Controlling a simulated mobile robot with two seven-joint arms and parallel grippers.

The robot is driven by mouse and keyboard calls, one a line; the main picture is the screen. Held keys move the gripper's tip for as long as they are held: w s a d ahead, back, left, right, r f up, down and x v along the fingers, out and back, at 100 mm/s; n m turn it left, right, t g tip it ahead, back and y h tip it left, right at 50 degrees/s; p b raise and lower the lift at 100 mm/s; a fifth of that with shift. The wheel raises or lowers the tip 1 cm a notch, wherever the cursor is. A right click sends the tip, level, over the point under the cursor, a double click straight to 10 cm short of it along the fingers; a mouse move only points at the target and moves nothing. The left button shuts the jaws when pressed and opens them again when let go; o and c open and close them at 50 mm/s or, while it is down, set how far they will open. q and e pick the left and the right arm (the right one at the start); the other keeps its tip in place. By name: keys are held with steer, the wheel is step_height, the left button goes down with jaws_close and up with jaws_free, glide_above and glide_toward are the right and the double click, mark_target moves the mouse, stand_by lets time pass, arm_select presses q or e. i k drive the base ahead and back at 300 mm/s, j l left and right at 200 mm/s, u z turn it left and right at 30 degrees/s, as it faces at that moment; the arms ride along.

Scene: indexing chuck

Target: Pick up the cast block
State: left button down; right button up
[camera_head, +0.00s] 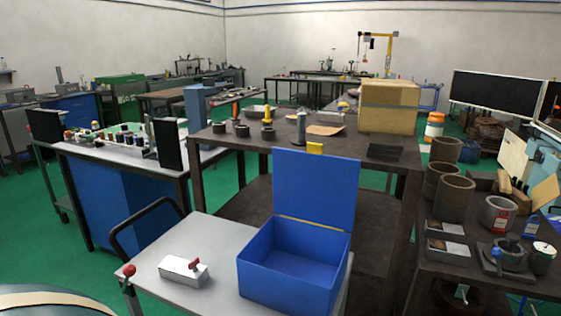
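A pale grey rectangular block (183,271) with a small red part on top lies on the grey cart top (205,243) in the near left of the head view. It is the most block-like thing near me, but I cannot tell for sure that it is the cast block. Neither of my grippers is in view.
An open blue box (295,259) with its lid raised stands on the cart, right of the block. The cart has a dark handle on its left. A dark table (300,155) stands behind, with a cardboard box (389,105) on it. A crowded bench with brown cylinders (453,199) stands at right. Green floor is open at left.

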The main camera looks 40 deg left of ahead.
mark_target(174, 268)
steer(key=u, duration=1.85)
